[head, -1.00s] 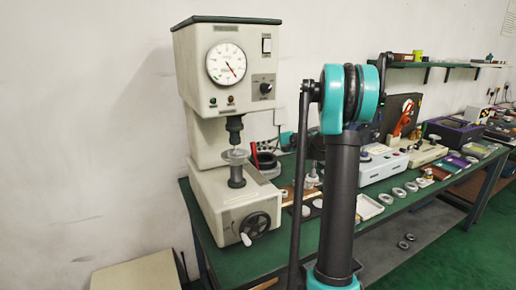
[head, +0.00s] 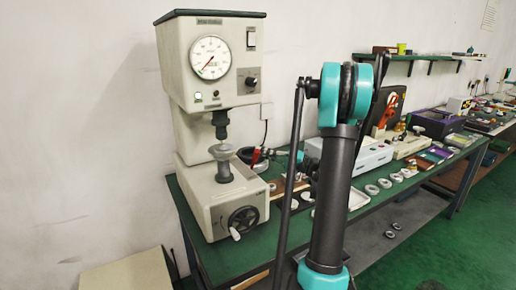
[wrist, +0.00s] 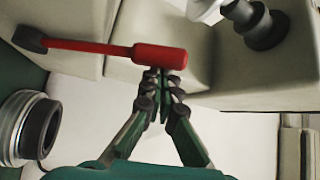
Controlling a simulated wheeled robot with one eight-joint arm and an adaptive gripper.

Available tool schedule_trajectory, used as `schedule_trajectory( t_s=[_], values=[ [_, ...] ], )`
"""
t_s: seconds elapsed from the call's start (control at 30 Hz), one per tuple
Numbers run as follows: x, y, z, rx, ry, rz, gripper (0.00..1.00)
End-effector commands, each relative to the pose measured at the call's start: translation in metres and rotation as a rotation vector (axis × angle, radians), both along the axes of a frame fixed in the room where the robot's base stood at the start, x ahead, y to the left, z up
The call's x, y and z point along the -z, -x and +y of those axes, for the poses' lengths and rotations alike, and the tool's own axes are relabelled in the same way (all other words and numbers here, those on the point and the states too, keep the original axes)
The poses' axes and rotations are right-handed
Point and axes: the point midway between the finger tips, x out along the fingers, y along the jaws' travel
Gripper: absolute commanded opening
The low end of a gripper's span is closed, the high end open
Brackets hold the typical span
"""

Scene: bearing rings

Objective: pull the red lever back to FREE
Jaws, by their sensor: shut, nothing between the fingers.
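The red lever (wrist: 160,56) crosses the upper left of the wrist view, its thick grip near the middle and its thin rod running left to a dark pivot (wrist: 28,39) on the pale tester. In the head view a small red piece, seemingly the lever (head: 254,151), shows beside the tester (head: 219,130). My gripper (wrist: 164,78) is shut and empty, its fingertips at the lower edge of the lever's grip; I cannot tell whether they touch. My gripper is not clear in the head view.
A metal ring with a dark inside (wrist: 28,128) lies at the left of the wrist view. The tester's dark spindle (wrist: 262,25) is at upper right. The green bench (head: 210,255) holds several rings and boxes to the right.

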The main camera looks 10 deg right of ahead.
Motion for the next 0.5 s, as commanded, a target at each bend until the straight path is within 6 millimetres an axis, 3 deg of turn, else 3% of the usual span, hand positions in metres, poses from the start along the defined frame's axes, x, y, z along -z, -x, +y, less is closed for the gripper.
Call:
schedule_trajectory(
  t_s=[0.5],
  values=[
    [0.008, 0.016, -0.005, -0.001, 0.001, 0.003, 0.0]
  ],
)
